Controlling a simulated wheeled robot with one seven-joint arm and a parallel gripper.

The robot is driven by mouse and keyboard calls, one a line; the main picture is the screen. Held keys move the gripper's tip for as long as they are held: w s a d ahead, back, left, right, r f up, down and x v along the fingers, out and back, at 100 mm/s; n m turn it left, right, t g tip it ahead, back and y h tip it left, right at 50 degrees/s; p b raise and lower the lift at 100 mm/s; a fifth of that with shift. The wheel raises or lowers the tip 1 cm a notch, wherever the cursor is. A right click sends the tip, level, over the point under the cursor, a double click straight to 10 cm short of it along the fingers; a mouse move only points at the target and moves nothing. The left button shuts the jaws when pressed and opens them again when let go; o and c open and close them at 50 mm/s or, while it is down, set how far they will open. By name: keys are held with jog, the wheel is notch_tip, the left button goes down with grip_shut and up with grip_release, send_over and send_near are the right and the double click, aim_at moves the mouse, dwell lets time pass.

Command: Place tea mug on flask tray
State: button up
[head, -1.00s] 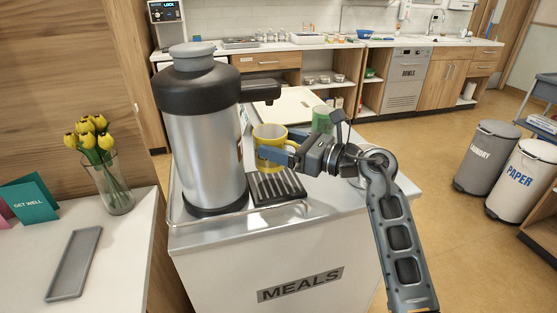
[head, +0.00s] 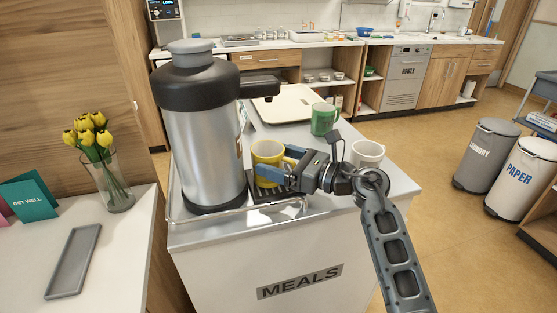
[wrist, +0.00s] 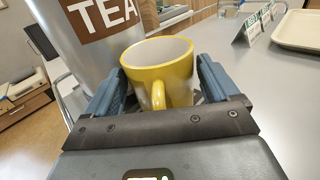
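The yellow mug (head: 265,153) is upright over the dark slatted drip grid (head: 258,194) in front of the tea flask (head: 205,140). The flask stands on the railed flask tray (head: 240,211). My gripper (head: 280,166) is shut on the mug, one finger on each side; the wrist view shows the mug (wrist: 160,70) between both fingers, handle towards my palm. The mug's base is hidden by a finger, so I cannot tell whether it touches the grid. The wrist view shows TEA on the flask (wrist: 85,40).
A green mug (head: 324,118) and a white mug (head: 367,153) stand on the cart top to the right. A cream tray (head: 285,104) lies behind. The flask spout (head: 260,86) overhangs above the yellow mug. The cart's front right top is clear.

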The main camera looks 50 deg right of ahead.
jog(key=shift+o, duration=0.9)
jog(key=shift+r, duration=0.25)
jog(key=s, duration=0.4)
jog(key=s+d+b, duration=0.1)
jog(key=s, duration=0.3)
jog(key=s+d, duration=0.1)
jog(key=s, duration=0.2)
jog(key=shift+s+d, duration=0.1)
jog(key=shift+s, duration=0.3)
jog(key=s+a+r+m+t, duration=0.1)
jog(key=s+a+m, duration=0.2)
jog(key=a+m, duration=0.3)
jog(key=s+a+m+t, duration=0.2)
jog(key=s+a+m, duration=0.1)
jog(key=a+m, duration=0.25)
jog(key=s+a+r+m+t, duration=0.1)
jog(key=s+a+m, duration=0.2)
jog(key=a+m, duration=0.3)
jog(key=s+a+f+m+g+h, duration=0.1)
jog(key=s+a+f+m+g, duration=0.2)
jog(key=s+m, duration=0.4)
jog(key=s+a+f+m+g+h, duration=0.2)
jog(key=s+m, duration=0.5)
jog(key=m, duration=0.6)
notch_tip(320, 180, down, 2)
jog(key=shift+s+a+f+m+g, duration=0.1)
jog(key=shift+s+a+m+g, duration=0.3)
jog(key=shift+a+g, duration=0.45)
